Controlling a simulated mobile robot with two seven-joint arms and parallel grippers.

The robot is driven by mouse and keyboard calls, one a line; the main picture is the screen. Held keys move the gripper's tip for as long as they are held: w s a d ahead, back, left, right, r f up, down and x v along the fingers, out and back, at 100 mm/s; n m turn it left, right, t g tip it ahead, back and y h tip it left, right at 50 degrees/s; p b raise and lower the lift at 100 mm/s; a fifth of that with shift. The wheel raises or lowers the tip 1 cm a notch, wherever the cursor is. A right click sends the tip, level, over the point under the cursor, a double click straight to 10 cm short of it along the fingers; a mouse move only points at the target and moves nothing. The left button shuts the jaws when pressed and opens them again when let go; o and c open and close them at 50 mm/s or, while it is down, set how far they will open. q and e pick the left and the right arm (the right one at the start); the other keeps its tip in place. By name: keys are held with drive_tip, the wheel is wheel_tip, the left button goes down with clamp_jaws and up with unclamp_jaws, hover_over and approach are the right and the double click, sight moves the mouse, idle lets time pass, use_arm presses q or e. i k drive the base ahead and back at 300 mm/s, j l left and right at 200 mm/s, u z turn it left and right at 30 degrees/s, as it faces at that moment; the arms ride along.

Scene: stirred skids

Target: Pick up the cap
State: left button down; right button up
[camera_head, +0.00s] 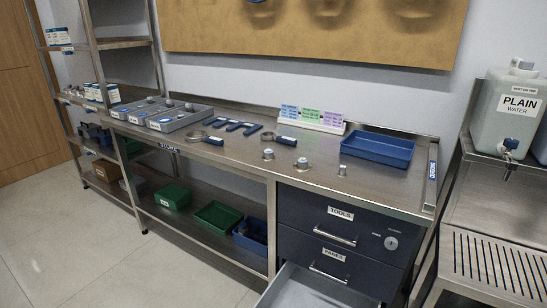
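Three small grey metallic pieces stand on the steel workbench (225,158), in front of the blue tray. The left piece (268,154) is short, the middle piece (302,163) has a wider base, and the right piece (342,170) is a small upright cylinder. They are too small here to tell which one is the cap. Neither of my grippers shows in the head view.
A blue tray (378,149) sits at the bench's right. Grey boxes (178,117) and blue-handled tools (233,126) lie left. A card stand (310,118) is behind. The lower drawer (310,290) is open. A water container (508,112) stands right.

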sight(268, 155)
drive_tip(key=i+j+u, duration=0.7)
drive_tip(key=j, duration=0.2)
drive_tip(key=i+j+u, duration=0.35)
drive_tip(key=i+z, duration=0.25)
drive_tip(key=z, duration=0.15)
drive_tip(key=i+z, duration=0.2)
drive_tip(key=z, duration=0.25)
drive_tip(key=i+z, duration=0.25)
drive_tip(key=z, duration=0.15)
drive_tip(key=i+j+z, duration=0.2)
drive_tip(key=z, duration=0.25)
drive_tip(key=i+z, duration=0.2)
drive_tip(key=z, duration=0.2)
drive_tip(key=i+j+z, duration=0.15)
drive_tip(key=z, duration=0.3)
drive_tip(key=i+j+z, duration=0.15)
drive_tip(key=z, duration=0.25)
drive_tip(key=i+j+z, duration=0.1)
drive_tip(key=z, duration=0.3)
drive_tip(key=i+j+z, duration=0.2)
drive_tip(key=j+z, duration=0.15)
drive_tip(key=j, duration=0.05)
